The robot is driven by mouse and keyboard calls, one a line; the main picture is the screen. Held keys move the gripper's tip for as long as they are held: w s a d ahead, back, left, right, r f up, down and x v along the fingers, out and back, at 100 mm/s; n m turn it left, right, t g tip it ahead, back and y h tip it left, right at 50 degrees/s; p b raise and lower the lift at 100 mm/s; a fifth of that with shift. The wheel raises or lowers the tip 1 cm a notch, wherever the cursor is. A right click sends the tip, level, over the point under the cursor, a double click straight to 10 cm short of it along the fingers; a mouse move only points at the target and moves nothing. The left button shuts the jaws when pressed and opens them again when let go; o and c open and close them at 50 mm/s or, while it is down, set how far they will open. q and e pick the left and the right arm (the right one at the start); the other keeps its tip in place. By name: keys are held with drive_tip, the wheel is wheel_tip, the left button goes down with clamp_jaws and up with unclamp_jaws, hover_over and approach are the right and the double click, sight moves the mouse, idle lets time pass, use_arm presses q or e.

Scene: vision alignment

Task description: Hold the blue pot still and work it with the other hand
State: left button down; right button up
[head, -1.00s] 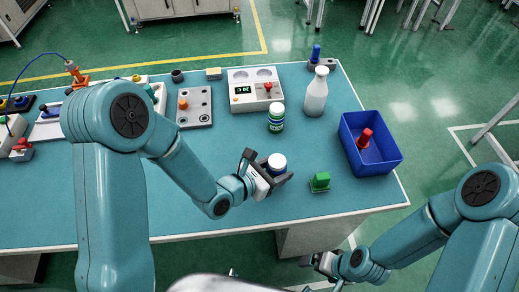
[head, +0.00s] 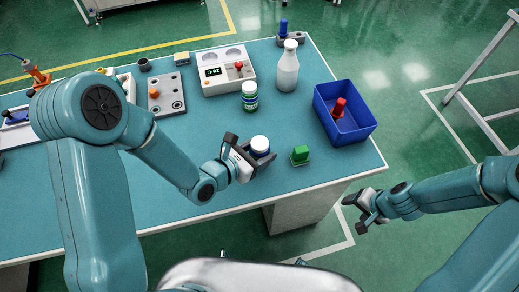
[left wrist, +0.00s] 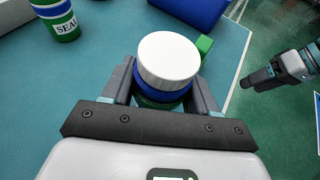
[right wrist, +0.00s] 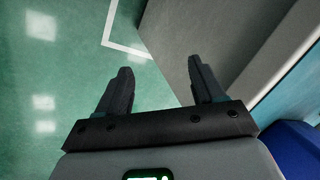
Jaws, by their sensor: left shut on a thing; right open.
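The blue pot (head: 260,147) has a white lid and stands upright near the front edge of the table. In the left wrist view the pot (left wrist: 166,62) sits between the fingers, its white lid facing the camera. My left gripper (head: 250,150) is shut around the pot's body, below the lid. My right gripper (head: 365,208) is open and empty, off the table's front right edge and below the tabletop. The right wrist view shows its two fingers (right wrist: 158,85) apart with floor and the table's side beyond.
A green block (head: 300,154) stands just right of the pot. A green-and-white jar (head: 249,98) and a white bottle (head: 288,68) stand behind. A blue bin (head: 358,123) with a red object (head: 339,108) is at the right. A panel with display (head: 224,78) is at the back.

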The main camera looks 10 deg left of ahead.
drive_tip(key=w+d+r+t, duration=0.3)
drive_tip(key=w+d+r, duration=0.55)
drive_tip(key=r, duration=0.25)
drive_tip(key=w+a+r+n+y, duration=0.2)
drive_tip(key=w+a+r+n, duration=0.25)
drive_tip(key=a+n, duration=0.2)
drive_tip(key=s+a+r+n+g+h, duration=0.1)
drive_tip(key=a+r+n+g, duration=0.1)
drive_tip(key=a+n, duration=0.8)
drive_tip(key=s+a+r+n+g+h, duration=0.1)
drive_tip(key=a+r+n, duration=0.4)
drive_tip(key=a+n, duration=0.5)
drive_tip(key=s+a+r+n+g+h, duration=0.2)
drive_tip(key=a+r+n, duration=0.2)
drive_tip(key=a+n, duration=0.6)
drive_tip(key=shift+a+n+g, duration=0.25)
drive_tip(key=shift+a+g, duration=0.05)
drive_tip(key=shift+a, duration=0.3)
drive_tip(key=shift+a+r+n+h, duration=0.1)
drive_tip(key=shift+a+n+h, duration=0.25)
drive_tip(key=shift+n, duration=0.15)
drive_tip(key=shift+s, duration=0.1)
